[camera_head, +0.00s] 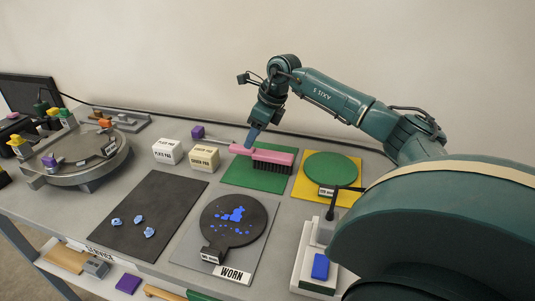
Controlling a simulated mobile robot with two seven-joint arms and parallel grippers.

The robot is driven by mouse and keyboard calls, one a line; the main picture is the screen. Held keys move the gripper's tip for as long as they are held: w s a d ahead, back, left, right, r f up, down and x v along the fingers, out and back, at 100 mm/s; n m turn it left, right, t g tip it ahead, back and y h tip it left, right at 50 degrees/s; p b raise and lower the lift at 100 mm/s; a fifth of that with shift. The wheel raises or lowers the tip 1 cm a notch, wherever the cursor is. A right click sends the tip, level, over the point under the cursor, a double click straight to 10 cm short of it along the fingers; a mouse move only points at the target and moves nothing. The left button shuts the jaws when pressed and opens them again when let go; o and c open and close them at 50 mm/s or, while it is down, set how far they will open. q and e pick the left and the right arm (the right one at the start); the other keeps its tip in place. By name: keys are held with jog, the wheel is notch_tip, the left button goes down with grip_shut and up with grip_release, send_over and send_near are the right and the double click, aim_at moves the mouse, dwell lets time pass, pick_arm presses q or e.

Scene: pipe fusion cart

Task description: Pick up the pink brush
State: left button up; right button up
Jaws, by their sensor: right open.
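The pink brush (273,155) lies on a green square mat (240,177) at the back middle of the table. Its black bristles face the front and its handle end points left. My right gripper (250,143) comes down from above over the left, handle part of the brush. Its blue-grey fingertips are open and look very close to the handle; whether they touch or straddle it I cannot tell. My left gripper is not in view.
A dark round plate with blue bits (233,218) lies in front. A cable runs behind.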

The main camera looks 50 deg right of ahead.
aim_at(260, 158)
jog(key=x, duration=0.4)
jog(key=p+x, duration=0.1)
jog(key=shift+s+a+f, duration=0.15)
jog(key=shift+s+f, duration=0.1)
jog(key=shift+f, duration=0.25)
jog(key=c, duration=1.1)
